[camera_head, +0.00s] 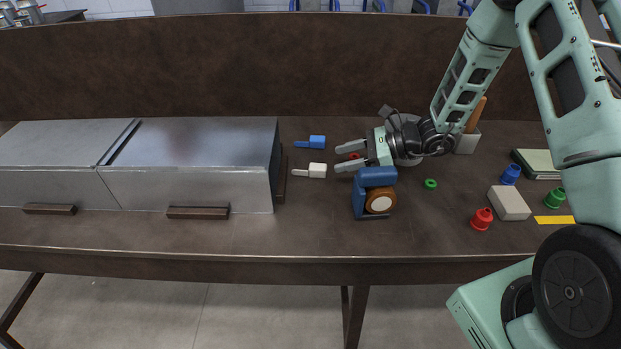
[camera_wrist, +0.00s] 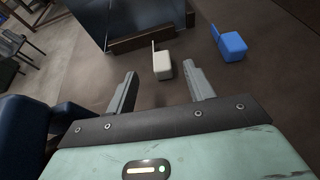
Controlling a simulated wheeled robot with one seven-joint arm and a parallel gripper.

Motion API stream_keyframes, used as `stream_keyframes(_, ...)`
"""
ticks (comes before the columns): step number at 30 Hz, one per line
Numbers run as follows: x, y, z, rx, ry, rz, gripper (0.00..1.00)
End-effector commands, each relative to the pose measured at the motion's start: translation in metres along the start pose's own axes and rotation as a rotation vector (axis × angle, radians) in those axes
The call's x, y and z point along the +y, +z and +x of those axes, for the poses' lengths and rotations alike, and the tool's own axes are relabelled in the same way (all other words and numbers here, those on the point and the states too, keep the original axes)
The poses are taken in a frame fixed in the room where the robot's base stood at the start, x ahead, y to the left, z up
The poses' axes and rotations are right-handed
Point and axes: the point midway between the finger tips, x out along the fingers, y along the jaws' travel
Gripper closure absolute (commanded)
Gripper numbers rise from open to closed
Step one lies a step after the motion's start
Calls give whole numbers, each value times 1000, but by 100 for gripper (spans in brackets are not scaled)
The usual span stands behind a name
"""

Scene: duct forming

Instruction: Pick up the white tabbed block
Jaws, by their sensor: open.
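The white tabbed block (camera_head: 317,170) lies on the brown table, right of the metal duct boxes, its thin tab pointing left. In the wrist view the white block (camera_wrist: 162,66) is ahead of my fingers, nearer the right one, its tab pointing away. My gripper (camera_head: 342,158) is open and empty, its fingers pointing left toward the block with a small gap. In the wrist view both fingers of my gripper (camera_wrist: 162,86) are spread wide. A similar blue tabbed block (camera_head: 317,142) lies just behind the white one; it also shows in the wrist view (camera_wrist: 232,46).
Metal duct boxes (camera_head: 190,172) with brown bars fill the left of the table. A blue tool with a brown wheel (camera_head: 379,203) stands close in front of my gripper. A green ring (camera_head: 430,184), a pale box (camera_head: 510,203) and coloured cups (camera_head: 481,218) lie to the right.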

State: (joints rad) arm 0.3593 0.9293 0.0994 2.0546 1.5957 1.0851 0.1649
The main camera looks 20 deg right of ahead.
Motion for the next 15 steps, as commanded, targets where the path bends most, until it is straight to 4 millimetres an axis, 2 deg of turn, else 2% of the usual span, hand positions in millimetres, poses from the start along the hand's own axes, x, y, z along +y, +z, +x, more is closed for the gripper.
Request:
stream_keyframes(2, -2, -7, 4, -3, -9, 10, 47)
stream_keyframes(11, -2, -6, 33, -3, -10, 12, 47)
stream_keyframes(15, 1, -7, 54, -3, -8, 11, 47)
